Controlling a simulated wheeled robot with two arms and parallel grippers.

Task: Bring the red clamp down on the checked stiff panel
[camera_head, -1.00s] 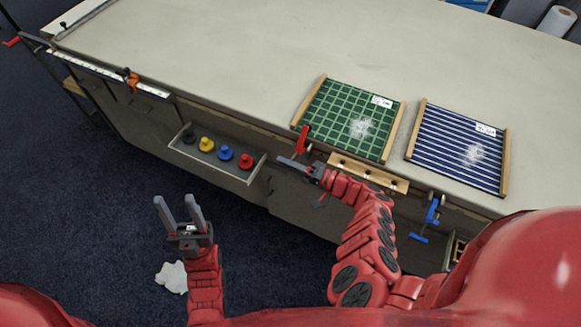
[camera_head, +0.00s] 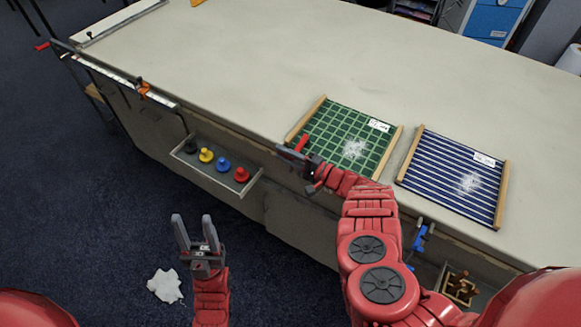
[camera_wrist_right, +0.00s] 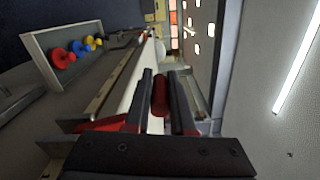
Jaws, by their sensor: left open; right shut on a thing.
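The green checked panel (camera_head: 325,127), with wooden side strips and a white label, lies flat near the table's front edge. The red clamp (camera_head: 301,143) is at its near left corner, largely hidden by my right gripper (camera_head: 294,156). My right gripper is shut on the clamp; the right wrist view shows a red rounded part of it (camera_wrist_right: 160,96) between the fingers. I cannot tell whether the clamp touches the panel. My left gripper (camera_head: 193,232) is open and empty above the floor, in front of the table.
A blue striped panel (camera_head: 450,165) lies to the right, with a blue clamp (camera_head: 421,237) below it. An open drawer (camera_head: 238,193) with several coloured knobs juts from the table front. An orange clamp (camera_head: 143,88) sits at the left edge. The table behind the panels is clear.

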